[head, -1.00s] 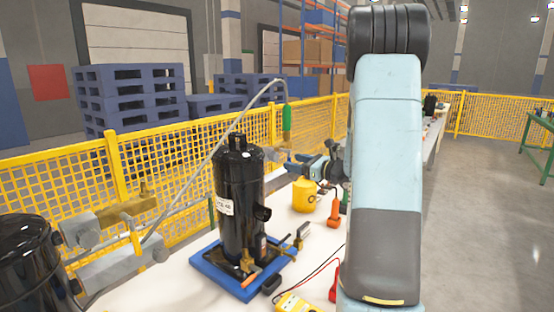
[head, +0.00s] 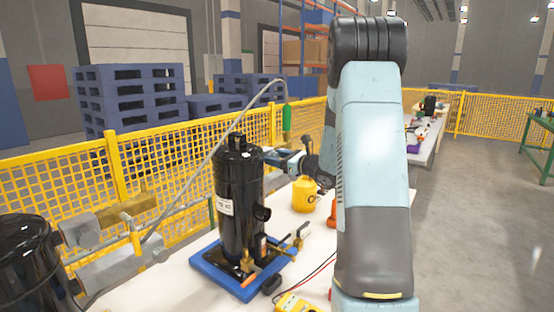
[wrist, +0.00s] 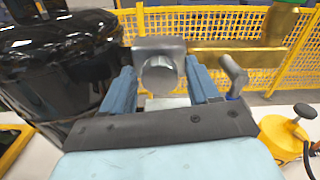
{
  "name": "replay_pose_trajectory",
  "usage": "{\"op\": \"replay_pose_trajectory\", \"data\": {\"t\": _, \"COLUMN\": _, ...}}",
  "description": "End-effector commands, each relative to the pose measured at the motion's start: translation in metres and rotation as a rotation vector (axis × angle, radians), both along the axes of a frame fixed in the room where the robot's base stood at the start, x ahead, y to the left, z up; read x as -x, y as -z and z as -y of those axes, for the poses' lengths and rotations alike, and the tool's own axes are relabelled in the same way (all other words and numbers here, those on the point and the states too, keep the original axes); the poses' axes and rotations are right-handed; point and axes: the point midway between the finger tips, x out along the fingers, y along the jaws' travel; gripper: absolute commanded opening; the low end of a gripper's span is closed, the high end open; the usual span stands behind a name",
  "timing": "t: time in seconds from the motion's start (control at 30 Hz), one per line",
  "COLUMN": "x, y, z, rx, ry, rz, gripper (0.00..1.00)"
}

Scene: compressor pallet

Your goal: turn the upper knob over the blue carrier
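The blue carrier (head: 226,281) stands on the white table with a tall black compressor (head: 236,190) upright on it. My gripper (head: 270,156) is beside the upper right of the compressor, above the carrier. In the wrist view, the round grey knob (wrist: 159,75) sits on a grey block (wrist: 158,45). The two blue fingers of my gripper (wrist: 160,68) are spread, one on each side of the knob, with narrow gaps that look clear. In the head view, my gripper hides most of the knob.
A brass bar (wrist: 235,58) and a grey lever (wrist: 233,74) lie right of the knob. A yellow canister (head: 305,195) stands behind, right of the carrier. A yellow mesh fence (head: 90,175) runs behind the table. A grey hose with a green handle (head: 287,119) arches above.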

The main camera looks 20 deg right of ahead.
Motion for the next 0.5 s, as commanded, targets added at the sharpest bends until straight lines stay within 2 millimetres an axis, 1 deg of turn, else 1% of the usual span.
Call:
{"op": "replay_pose_trajectory", "data": {"t": 0.03, "x": 0.0001, "y": -0.0001, "z": 0.0, "rx": 0.0, "ry": 0.0, "rz": 0.0, "gripper": 0.55}}
{"op": "replay_pose_trajectory", "data": {"t": 0.07, "x": 0.0001, "y": -0.0001, "z": 0.0, "rx": 0.0, "ry": 0.0, "rz": 0.0, "gripper": 0.52}}
{"op": "replay_pose_trajectory", "data": {"t": 0.5, "x": 0.0002, "y": -0.0002, "z": -0.0001, "rx": 0.0, "ry": 0.0, "rz": 0.0, "gripper": 0.1}}
